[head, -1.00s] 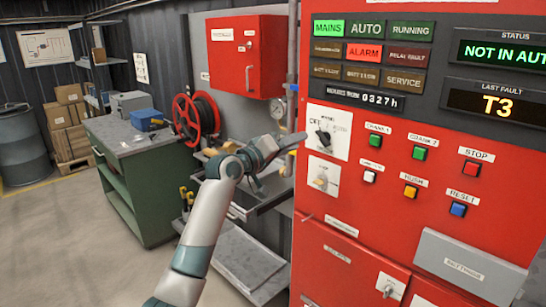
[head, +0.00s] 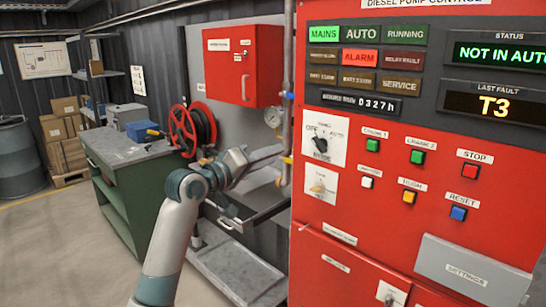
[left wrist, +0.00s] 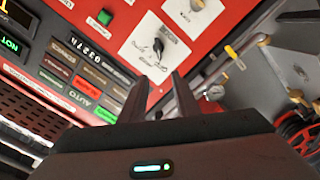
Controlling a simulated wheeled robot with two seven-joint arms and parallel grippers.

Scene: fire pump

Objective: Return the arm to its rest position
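The red pump control panel (head: 350,180) stands on the right in the head view, with MAINS and ALARM lit and a display reading NOT IN AUTO. Its black mode selector knob (head: 320,143) is on a white plate at the left edge. It also shows in the left wrist view (left wrist: 158,46). My left arm reaches up from the bottom of the head view. My left gripper (head: 283,152) is left of the panel, apart from the knob. In the left wrist view its two fingers (left wrist: 160,92) are spread with nothing between them. My right gripper is not in view.
A metal tray shelf (head: 265,212) and a pipe with a gauge (head: 271,120) are close behind my left gripper. A red wall box (head: 243,65), a red hose reel (head: 192,130) and a green workbench (head: 128,195) stand farther left.

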